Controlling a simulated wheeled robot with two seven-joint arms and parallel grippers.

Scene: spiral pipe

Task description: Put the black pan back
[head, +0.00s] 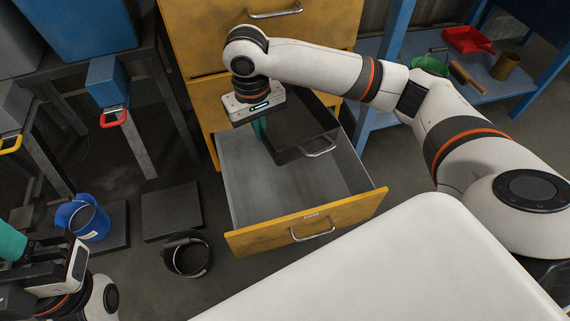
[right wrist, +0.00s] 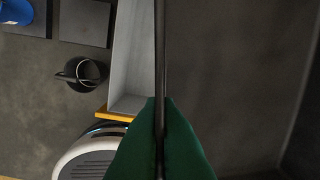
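The black pan (head: 301,122) is a dark rectangular tray with a metal handle (head: 320,150) on its front side. It is over the back right part of the open yellow drawer (head: 277,236); I cannot tell whether it touches the drawer. My right gripper (head: 258,130) points down at the pan's left side. In the right wrist view its green fingers (right wrist: 160,130) are shut on the pan's thin rim (right wrist: 160,50), with the dark inside of the pan (right wrist: 235,85) to the right. My left gripper (head: 14,244), with teal fingers, is at the lower left, away from the pan; its opening is unclear.
A black bucket (head: 187,257) and a blue bucket (head: 90,222) stand left of the drawer, near dark floor plates (head: 171,210). The drawer's front left floor (head: 265,190) is bare. A blue shelf at the right holds a red dustpan (head: 467,40). A white surface (head: 400,260) fills the front.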

